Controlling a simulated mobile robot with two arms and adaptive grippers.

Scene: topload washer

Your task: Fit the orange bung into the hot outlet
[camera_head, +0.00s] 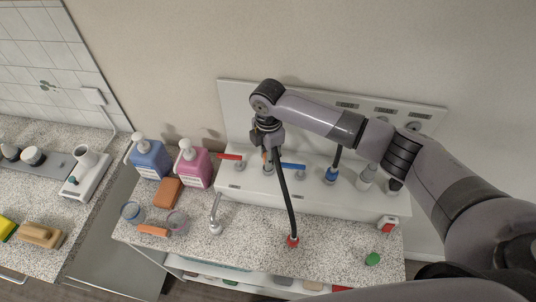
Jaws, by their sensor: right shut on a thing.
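My right gripper (267,146) reaches in from the right and points down in front of the white back panel. It is shut on a small orange piece (265,156), which looks like the orange bung and is mostly hidden by the fingers. A tap with a red lever (231,157) stands just left of the gripper. A tap with a blue lever (293,167) stands to the right. A fitting directly below the gripper is partly covered, and I cannot tell whether the bung touches it. My left gripper is not in view.
A black hose (288,200) hangs beside the gripper, its red end (293,242) at the counter. A blue hose connector (332,175) is farther right. Blue (150,157) and pink (194,166) pump bottles, an orange block (168,192) and a curved spout (215,215) stand left.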

